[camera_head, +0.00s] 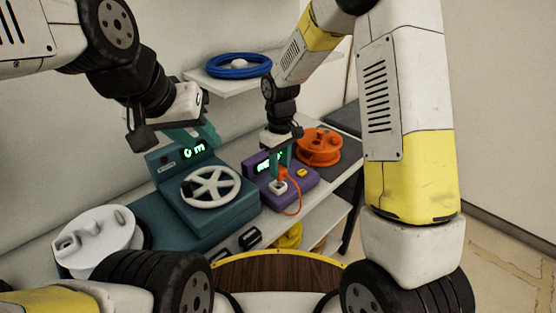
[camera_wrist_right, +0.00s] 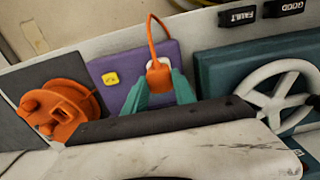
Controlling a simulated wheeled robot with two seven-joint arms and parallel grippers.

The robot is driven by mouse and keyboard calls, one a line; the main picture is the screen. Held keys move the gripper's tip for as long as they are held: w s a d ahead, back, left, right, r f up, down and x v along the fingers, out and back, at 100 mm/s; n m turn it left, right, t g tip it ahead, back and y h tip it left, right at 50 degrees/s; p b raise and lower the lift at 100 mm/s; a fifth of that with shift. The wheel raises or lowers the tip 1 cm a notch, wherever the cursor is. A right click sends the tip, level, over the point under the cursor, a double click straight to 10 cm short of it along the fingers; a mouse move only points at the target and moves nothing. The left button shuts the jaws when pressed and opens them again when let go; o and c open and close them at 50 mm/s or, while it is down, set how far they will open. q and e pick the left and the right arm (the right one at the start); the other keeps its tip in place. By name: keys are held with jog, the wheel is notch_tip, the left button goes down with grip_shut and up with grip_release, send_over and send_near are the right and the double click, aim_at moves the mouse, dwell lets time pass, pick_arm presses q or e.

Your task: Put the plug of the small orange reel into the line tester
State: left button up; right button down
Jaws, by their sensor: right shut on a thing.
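The purple line tester (camera_head: 300,183) sits on the bench with a lit green display, a yellow button and a pale socket (camera_head: 278,187). The small orange reel (camera_head: 318,150) lies behind it to the right; it also shows in the right wrist view (camera_wrist_right: 62,110). My right gripper (camera_head: 281,166) is shut on the orange plug (camera_wrist_right: 158,78), right at the socket; I cannot tell if the plug is seated. Its orange cord (camera_head: 299,203) loops beside the tester. My left gripper (camera_head: 196,134) appears open and empty above the teal machine's display.
A teal machine (camera_head: 240,206) with a white handwheel (camera_head: 211,187) stands left of the tester. A white reel (camera_head: 98,240) is at the front left. A blue coil (camera_head: 239,66) lies on the upper shelf. Black FAULT (camera_wrist_right: 237,17) and GOOD (camera_wrist_right: 283,8) labels sit along the bench front.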

jog(key=shift+w+a+f, duration=0.15)
jog(key=shift+w+a, duration=0.15)
jog(key=shift+w, duration=0.2)
jog(key=shift+f, duration=1.65)
jog(key=shift+f, duration=0.2)
jog(key=c, duration=1)
grip_release()
